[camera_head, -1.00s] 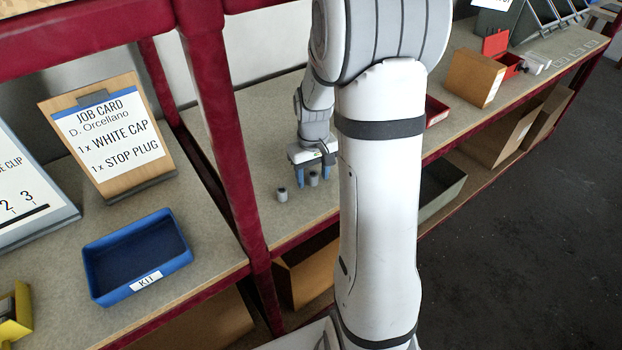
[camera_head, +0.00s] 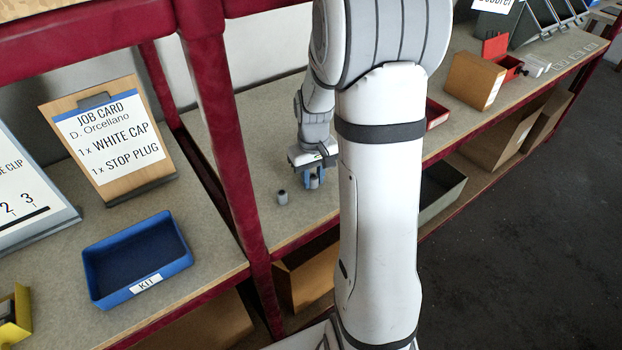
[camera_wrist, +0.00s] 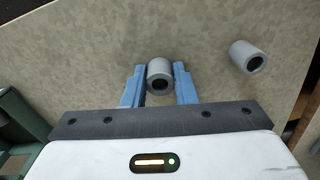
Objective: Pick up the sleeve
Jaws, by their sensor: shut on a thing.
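My gripper (camera_wrist: 160,84) is shut on a small grey sleeve (camera_wrist: 159,70), a short hollow cylinder that sits between the two blue fingers. In the head view my gripper (camera_head: 313,180) is low over the shelf, and the held sleeve is largely hidden by the fingers. I cannot tell whether that sleeve still touches the shelf.
A red upright post (camera_head: 228,130) divides the shelf left of my gripper. A blue KIT tray (camera_head: 137,258) and a job card stand (camera_head: 110,140) are beyond it. A brown box (camera_head: 474,80) and a red bin (camera_head: 437,113) stand to the right.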

